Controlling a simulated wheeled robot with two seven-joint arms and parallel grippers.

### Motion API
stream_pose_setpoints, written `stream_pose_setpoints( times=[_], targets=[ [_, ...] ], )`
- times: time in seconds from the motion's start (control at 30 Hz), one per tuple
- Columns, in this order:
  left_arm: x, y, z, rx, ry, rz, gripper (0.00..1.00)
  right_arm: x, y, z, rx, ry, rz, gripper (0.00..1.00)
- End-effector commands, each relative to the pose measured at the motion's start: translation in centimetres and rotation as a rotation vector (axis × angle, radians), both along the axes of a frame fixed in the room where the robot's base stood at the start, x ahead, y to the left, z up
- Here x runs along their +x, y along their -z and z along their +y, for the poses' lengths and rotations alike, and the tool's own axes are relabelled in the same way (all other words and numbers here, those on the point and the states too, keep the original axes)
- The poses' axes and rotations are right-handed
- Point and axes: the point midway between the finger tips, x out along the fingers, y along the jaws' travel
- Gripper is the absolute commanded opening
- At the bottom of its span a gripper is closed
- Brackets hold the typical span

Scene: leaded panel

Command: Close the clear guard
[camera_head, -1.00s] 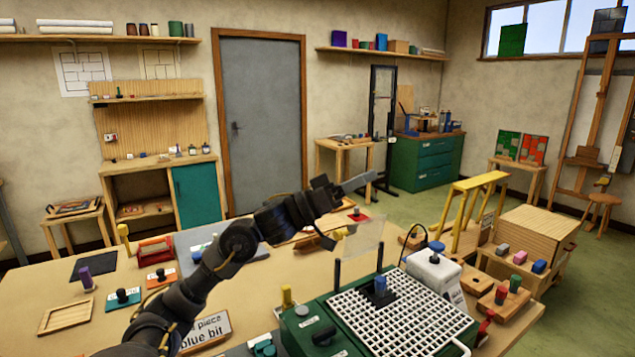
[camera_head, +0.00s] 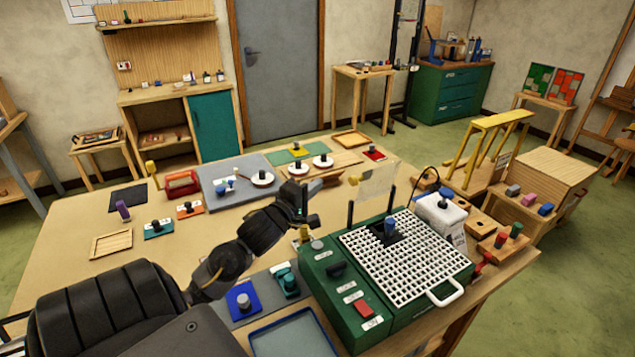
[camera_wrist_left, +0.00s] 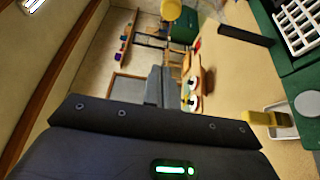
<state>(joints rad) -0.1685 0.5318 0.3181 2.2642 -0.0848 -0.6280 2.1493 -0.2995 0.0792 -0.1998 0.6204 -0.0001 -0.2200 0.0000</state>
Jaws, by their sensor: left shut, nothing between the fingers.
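The clear guard (camera_head: 378,186) is a see-through panel standing raised at the back of the green machine (camera_head: 330,300), between two black posts. A white grid bed (camera_head: 415,265) lies open below it, with a blue-topped black tool head (camera_head: 390,228) over it. My left gripper (camera_head: 305,203) is shut and empty, to the left of the guard and apart from it, near the machine's back left corner. In the left wrist view its dark fingers (camera_wrist_left: 155,88) are together, with the machine's edge (camera_wrist_left: 285,62) and a black post (camera_wrist_left: 245,35) at the right. My right gripper is not in view.
A white box (camera_head: 440,213) with a cable stands right of the grid. A white handle (camera_head: 447,293) sticks out at the machine's front. Discs and small parts cover the table behind.

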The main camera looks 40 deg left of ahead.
Motion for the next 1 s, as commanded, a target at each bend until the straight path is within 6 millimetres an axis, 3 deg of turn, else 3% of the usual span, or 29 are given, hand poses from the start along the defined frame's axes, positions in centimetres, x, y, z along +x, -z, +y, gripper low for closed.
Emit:
stream_pose_setpoints(
  times=[0.3, 0.4, 0.63, 1.0],
  targets=[
    [6.5, -0.6, 1.3, 0.000, -0.001, -0.001, 0.00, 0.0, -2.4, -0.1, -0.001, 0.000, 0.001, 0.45],
    [7.9, -0.6, 1.1, -0.001, 0.001, 0.000, 0.00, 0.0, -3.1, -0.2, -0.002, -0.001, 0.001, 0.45],
    [7.2, -0.3, -1.8, 0.000, 0.001, -0.001, 0.00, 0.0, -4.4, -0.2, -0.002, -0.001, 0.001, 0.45],
    [7.0, -0.1, -2.5, 0.003, 0.000, -0.001, 0.00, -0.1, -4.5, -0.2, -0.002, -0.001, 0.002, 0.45]
  ],
)
